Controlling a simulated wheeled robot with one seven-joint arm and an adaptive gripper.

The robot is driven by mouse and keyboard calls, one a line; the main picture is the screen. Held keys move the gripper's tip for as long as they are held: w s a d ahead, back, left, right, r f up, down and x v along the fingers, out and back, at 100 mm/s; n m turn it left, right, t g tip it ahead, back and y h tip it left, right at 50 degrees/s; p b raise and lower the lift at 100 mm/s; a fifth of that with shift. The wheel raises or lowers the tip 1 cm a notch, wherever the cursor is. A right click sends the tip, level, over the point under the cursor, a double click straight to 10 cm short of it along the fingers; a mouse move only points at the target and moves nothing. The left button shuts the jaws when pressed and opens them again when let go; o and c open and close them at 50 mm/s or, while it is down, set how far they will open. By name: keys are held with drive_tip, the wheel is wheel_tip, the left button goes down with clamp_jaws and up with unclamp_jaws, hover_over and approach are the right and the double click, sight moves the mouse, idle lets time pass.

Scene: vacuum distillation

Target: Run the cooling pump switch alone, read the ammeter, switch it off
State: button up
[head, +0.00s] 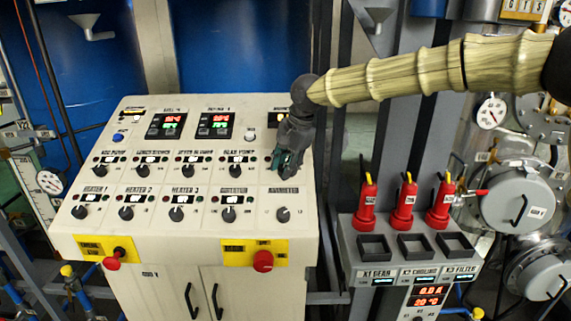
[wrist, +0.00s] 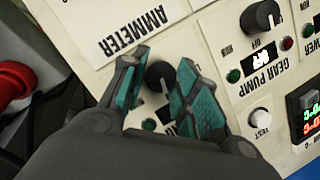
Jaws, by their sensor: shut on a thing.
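My gripper (head: 287,160) is at the right end of the upper switch row on the white control panel (head: 250,290). In the wrist view, my gripper (wrist: 163,92) has its teal-padded fingers closed around a black knob (wrist: 160,75). This knob's own label is mostly hidden behind a finger. The ammeter label (wrist: 135,32) is just beyond it, and the ammeter knob (head: 283,214) stands free below my gripper in the head view. A small display (head: 277,124) at the panel's top right is partly covered by my arm and unreadable.
The gear pump knob (head: 237,171) is left of my gripper. Red emergency buttons (head: 263,261) stick out from the panel's front.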

drive_tip(key=m, duration=0.2)
drive_tip(key=m+t, duration=0.1)
drive_tip(key=m, duration=0.1)
drive_tip(key=shift+s+d+m+y, duration=0.1)
drive_tip(key=shift+s+m+y, duration=0.05)
drive_tip(key=shift+m+y, duration=0.2)
drive_tip(key=shift+m+t+b, duration=0.9)
drive_tip(key=shift+m+b, duration=0.05)
drive_tip(key=shift+m, duration=1.3)
drive_tip(key=o, duration=1)
drive_tip(key=v, duration=1.2)
drive_tip(key=shift+s, duration=0.1)
